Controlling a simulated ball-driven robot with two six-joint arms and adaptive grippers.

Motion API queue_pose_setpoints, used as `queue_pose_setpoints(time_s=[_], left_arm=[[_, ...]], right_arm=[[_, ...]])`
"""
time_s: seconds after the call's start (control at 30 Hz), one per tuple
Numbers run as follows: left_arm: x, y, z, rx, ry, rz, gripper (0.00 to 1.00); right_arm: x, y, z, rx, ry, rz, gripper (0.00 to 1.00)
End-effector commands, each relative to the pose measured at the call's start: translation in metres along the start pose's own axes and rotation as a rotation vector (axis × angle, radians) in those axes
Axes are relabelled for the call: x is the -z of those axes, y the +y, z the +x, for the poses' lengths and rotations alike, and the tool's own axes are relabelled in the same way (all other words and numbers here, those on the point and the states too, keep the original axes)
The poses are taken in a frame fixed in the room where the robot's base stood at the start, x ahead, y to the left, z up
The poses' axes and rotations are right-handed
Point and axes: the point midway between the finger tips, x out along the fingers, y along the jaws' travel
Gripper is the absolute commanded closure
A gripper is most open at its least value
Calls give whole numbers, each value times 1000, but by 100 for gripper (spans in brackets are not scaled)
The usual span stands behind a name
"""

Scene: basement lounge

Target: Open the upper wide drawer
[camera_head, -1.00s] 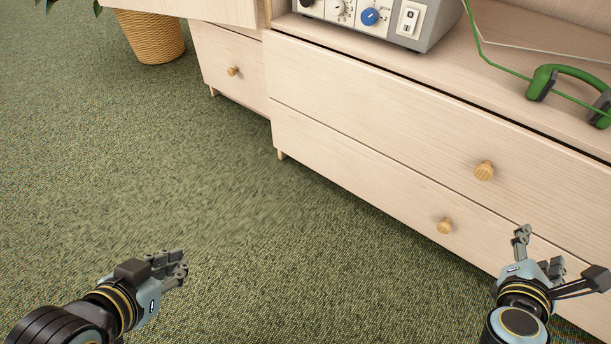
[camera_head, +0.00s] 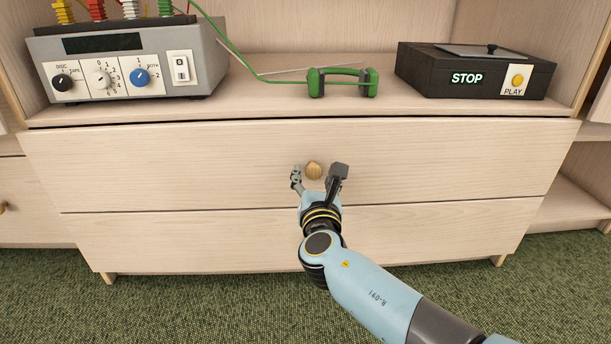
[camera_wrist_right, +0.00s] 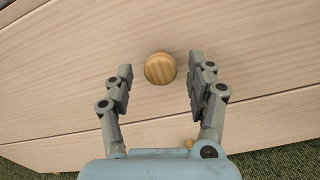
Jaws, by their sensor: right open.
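The upper wide drawer (camera_head: 180,165) is pale wood and looks shut, its front above the lower wide drawer (camera_head: 180,240). Its round wooden knob (camera_head: 313,170) is at the middle of the front. My right gripper (camera_head: 318,176) is open, with its fingers on either side of the knob in the head view. In the right wrist view the knob (camera_wrist_right: 160,68) sits between and slightly beyond the open fingertips (camera_wrist_right: 160,75), with gaps on both sides. The lower drawer's knob is hidden behind my arm in the head view. My left gripper is not in view.
The green carpet (camera_head: 200,300) in front is clear.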

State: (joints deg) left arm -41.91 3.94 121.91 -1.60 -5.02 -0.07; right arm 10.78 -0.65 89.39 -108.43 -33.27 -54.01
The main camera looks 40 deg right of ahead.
Motion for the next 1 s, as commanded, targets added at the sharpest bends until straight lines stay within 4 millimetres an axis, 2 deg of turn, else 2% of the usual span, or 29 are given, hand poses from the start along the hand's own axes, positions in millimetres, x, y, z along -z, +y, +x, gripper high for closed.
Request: queue_pose_setpoints(time_s=[0.1, 0.2, 0.5, 0.93, 1.0], left_arm=[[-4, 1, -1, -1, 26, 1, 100], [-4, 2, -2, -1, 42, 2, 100], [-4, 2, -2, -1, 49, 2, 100], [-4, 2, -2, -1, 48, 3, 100], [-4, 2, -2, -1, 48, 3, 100]], right_arm=[[2, 0, 15, 0, 0, -2, 44], [1, 0, 22, 0, 1, -1, 44], [0, 0, 24, 0, 1, -1, 44], [1, 0, 24, 0, 1, -1, 100], [1, 0, 24, 0, 1, -1, 100]])
